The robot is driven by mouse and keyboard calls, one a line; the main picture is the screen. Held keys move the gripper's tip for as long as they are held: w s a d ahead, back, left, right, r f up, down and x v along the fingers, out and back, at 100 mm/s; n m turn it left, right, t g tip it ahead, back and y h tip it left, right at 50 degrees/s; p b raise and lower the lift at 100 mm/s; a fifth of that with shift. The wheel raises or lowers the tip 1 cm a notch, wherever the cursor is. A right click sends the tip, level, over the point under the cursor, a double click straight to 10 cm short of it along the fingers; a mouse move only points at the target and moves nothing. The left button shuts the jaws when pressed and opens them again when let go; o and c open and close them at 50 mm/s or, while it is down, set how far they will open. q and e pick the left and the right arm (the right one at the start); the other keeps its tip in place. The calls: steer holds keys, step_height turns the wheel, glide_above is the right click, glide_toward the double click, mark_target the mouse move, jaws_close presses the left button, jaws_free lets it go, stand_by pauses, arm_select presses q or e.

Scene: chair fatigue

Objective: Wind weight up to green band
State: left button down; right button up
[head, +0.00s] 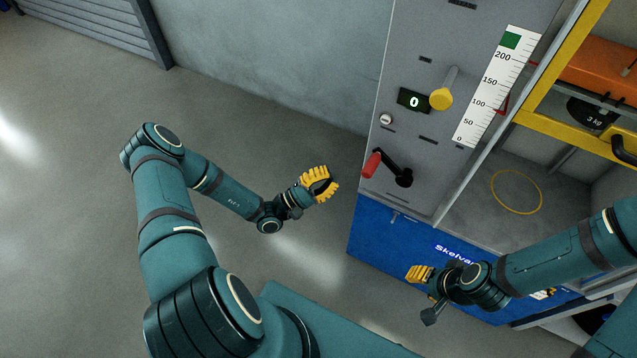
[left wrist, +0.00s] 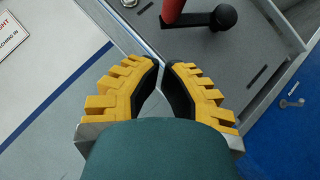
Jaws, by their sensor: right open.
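A crank with a red handle (head: 372,164) and a black arm is on the grey front panel (head: 395,60); it also shows in the left wrist view (left wrist: 223,17). A white scale (head: 492,85) has a green band (head: 511,40) above 200. A dark weight marked 3 kg (head: 587,113) is in the yellow frame at right. My left gripper (head: 325,182) is left of the crank, apart from it, slightly open and empty; its tips show in the left wrist view (left wrist: 163,64). My right gripper (head: 414,282) is open, low before the blue base.
A display (head: 414,101) reads 0. A yellow-knobbed lever (head: 440,99) and a small round button (head: 386,119) are on the panel. The blue base (head: 385,235) is below it. The grey floor (head: 70,230) left of the machine is clear.

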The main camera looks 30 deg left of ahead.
mark_target(373, 155)
arm_select(q)
steer(key=w+d+r, duration=0.3)
steer(key=d+r, duration=0.1)
steer(key=d, duration=0.1)
steer(key=shift+d+r+b, duration=0.25)
steer(key=shift+b, duration=0.05)
steer(key=shift+d+r+m+g+p, duration=0.1)
steer(key=shift+r+m+g+p, duration=0.35)
steer(key=shift+p, duration=0.25)
